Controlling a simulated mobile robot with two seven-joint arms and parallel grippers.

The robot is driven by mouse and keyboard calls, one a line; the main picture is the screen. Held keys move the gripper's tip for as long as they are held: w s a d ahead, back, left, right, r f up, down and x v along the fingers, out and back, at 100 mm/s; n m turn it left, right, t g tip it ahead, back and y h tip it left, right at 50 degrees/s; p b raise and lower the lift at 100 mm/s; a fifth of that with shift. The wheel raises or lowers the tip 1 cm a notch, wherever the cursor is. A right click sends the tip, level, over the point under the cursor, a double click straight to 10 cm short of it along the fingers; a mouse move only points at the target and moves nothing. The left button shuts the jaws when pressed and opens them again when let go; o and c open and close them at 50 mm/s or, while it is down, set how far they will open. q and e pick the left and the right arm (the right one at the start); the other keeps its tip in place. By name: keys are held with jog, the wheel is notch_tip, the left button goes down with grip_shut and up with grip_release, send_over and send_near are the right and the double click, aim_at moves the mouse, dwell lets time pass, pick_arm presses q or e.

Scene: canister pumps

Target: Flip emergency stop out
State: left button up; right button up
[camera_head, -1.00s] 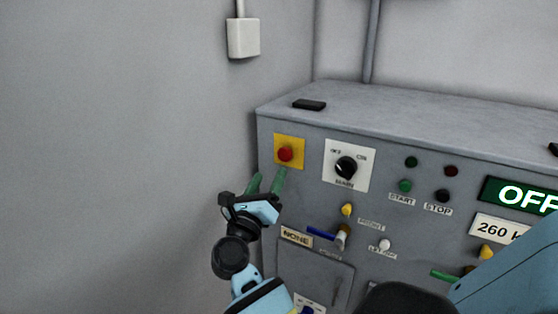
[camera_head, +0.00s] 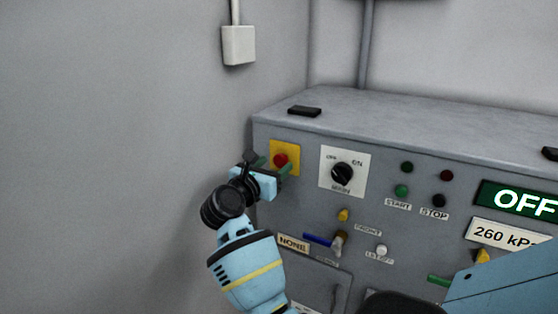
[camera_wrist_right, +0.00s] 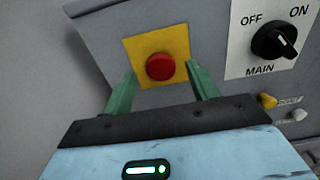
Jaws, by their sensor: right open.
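The emergency stop is a round red button (camera_head: 281,160) on a yellow square plate (camera_head: 291,148), at the upper left of the grey panel's front. It also shows in the right wrist view as a red button (camera_wrist_right: 160,67) on its yellow plate (camera_wrist_right: 180,38). My right gripper (camera_head: 270,163) is at the button in the head view. Its green fingers (camera_wrist_right: 162,88) are open in the right wrist view, one on each side of the red button, with nothing held. Whether they touch the plate cannot be told. My left gripper is not in view.
Right of the plate is a black MAIN rotary switch (camera_head: 342,173) on a white plate. Farther right are START and STOP buttons, an OFF display (camera_head: 522,201) and a 260 kPa label. Small coloured valve levers sit below. A bare wall (camera_head: 110,150) stands left of the panel.

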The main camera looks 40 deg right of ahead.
aim_at(279, 161)
jog(key=shift+x, duration=1.5)
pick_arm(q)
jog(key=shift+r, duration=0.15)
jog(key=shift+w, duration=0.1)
pick_arm(e)
jog(key=c, duration=0.5)
grip_shut()
jog(key=shift+v, duration=0.95)
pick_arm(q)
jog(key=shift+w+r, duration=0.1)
pick_arm(e)
jog(key=shift+f, duration=0.1)
